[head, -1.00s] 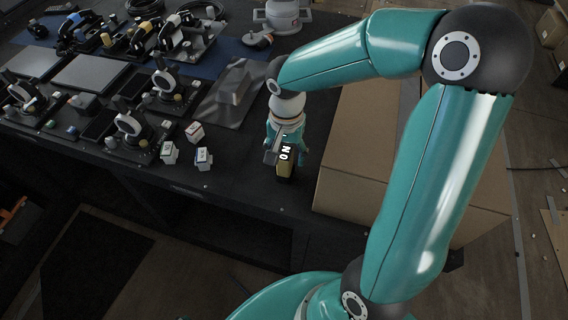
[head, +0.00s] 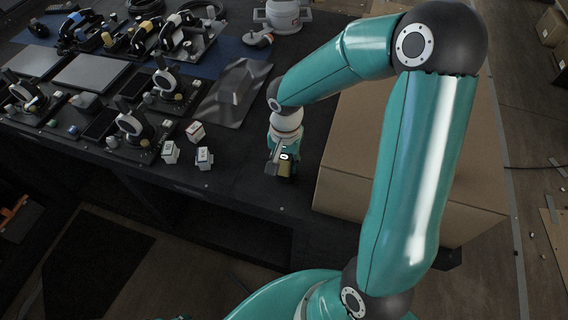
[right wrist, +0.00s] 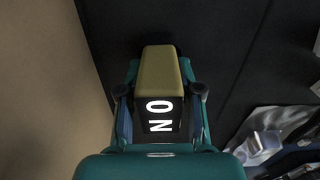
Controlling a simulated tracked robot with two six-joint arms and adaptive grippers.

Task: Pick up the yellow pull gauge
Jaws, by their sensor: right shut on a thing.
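The yellow pull gauge (head: 287,169) is a small olive-yellow block with a dark face and white characters. It is at the table's front right part in the head view. In the right wrist view the gauge (right wrist: 160,70) sits between the two fingers, its dark lettered face towards my palm. My right gripper (head: 284,156) is shut on it, with a finger on each side (right wrist: 160,108). I cannot tell whether the gauge touches the table. My left gripper is not in view.
A large cardboard box (head: 345,150) stands close on the right of the gripper. Several small white blocks (head: 204,158) lie to the left. A grey crumpled sheet (head: 235,95) and control consoles (head: 135,130) are further back. The dark tabletop (head: 235,180) between blocks and gauge is bare.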

